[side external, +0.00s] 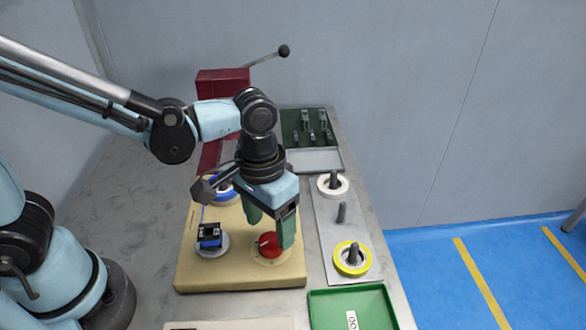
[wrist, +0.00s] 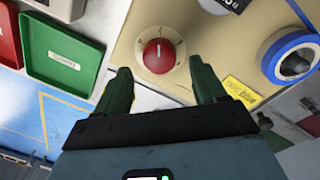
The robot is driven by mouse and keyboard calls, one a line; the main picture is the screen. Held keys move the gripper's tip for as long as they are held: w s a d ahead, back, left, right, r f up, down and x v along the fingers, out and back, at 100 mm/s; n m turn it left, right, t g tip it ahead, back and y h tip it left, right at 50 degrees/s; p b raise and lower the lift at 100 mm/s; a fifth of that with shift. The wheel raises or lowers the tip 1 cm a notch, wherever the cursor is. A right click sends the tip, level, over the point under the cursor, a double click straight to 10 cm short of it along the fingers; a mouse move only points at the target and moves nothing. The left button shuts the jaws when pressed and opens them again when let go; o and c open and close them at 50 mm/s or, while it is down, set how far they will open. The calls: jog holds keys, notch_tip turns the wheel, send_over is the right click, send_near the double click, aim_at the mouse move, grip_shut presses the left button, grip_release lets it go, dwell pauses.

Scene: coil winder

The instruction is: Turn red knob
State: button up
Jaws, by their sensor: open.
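The red knob (side external: 269,244) sits on a pale round dial on the tan board (side external: 205,278). In the wrist view the red knob (wrist: 159,56) shows a white pointer line and tick marks around it on the dial. My gripper (side external: 270,230) points down over the board, with its green fingers close to the knob. In the wrist view my gripper (wrist: 163,80) is open, one finger to each side below the knob in the picture. The fingers look apart from the knob; I cannot tell their exact height over the board.
A black device (side external: 209,236) on a round base and a blue ring (side external: 221,187) are on the board. A grey plate (side external: 340,214) holds a yellow ring (side external: 352,258) and a white ring (side external: 333,186) on the right. A green tray (side external: 335,310) lies in front.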

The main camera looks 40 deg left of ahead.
aim_at(271, 244)
jog(key=shift+f, duration=1.45)
jog(key=c, duration=1)
jog(key=shift+c, duration=0.2)
jog(key=shift+n, duration=0.4)
jog(key=n, duration=0.5)
jog(key=shift+s+n, duration=0.1)
jog(key=shift+n, duration=0.2)
jog(key=n, duration=0.5)
jog(key=shift+n, duration=0.4)
jog(key=o, duration=1)
